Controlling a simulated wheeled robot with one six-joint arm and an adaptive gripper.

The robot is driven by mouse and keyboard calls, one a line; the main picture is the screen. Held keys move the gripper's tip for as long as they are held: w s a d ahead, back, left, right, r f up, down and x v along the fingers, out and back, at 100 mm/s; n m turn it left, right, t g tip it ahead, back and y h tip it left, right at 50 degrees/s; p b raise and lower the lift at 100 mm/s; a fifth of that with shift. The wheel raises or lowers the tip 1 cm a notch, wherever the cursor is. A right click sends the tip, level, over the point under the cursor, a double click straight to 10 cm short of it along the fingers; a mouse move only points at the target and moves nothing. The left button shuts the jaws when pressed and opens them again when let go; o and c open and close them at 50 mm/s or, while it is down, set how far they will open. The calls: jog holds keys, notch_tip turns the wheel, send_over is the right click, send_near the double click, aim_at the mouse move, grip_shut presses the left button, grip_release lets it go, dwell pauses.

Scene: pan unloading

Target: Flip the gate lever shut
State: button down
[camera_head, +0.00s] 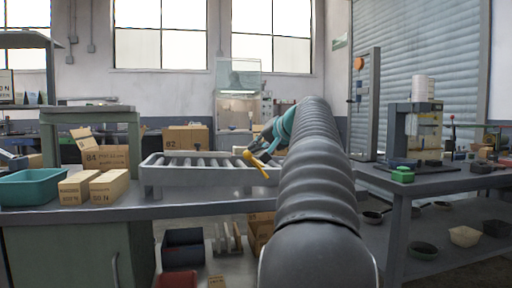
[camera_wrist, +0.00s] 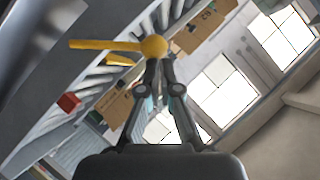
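The gate lever is a yellow bar (camera_wrist: 105,45) with a round yellow knob (camera_wrist: 154,47) at its end. In the head view the knob (camera_head: 247,154) and the slanting bar (camera_head: 258,165) show at the right end of the roller tray (camera_head: 205,176). My gripper (camera_wrist: 157,65) has its two fingers drawn together, with the tips right at the knob. I cannot tell whether they touch it; no grip around it shows. In the head view my gripper (camera_head: 258,146) is just right of the knob, partly hidden by my arm.
Left of the roller tray on the bench are two cartons (camera_head: 92,186), a teal bin (camera_head: 32,187) and a larger box (camera_head: 106,157). A second table (camera_head: 430,182) with equipment stands at the right. A small red block (camera_wrist: 69,102) shows in the wrist view.

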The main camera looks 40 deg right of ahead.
jog(key=w+d+r+p+v, duration=0.1)
jog(key=r+v, duration=0.1)
jog(key=v, duration=1.1)
jog(key=shift+d+p, duration=0.35)
jog(key=shift+p, duration=0.05)
jog(key=shift+r, duration=0.15)
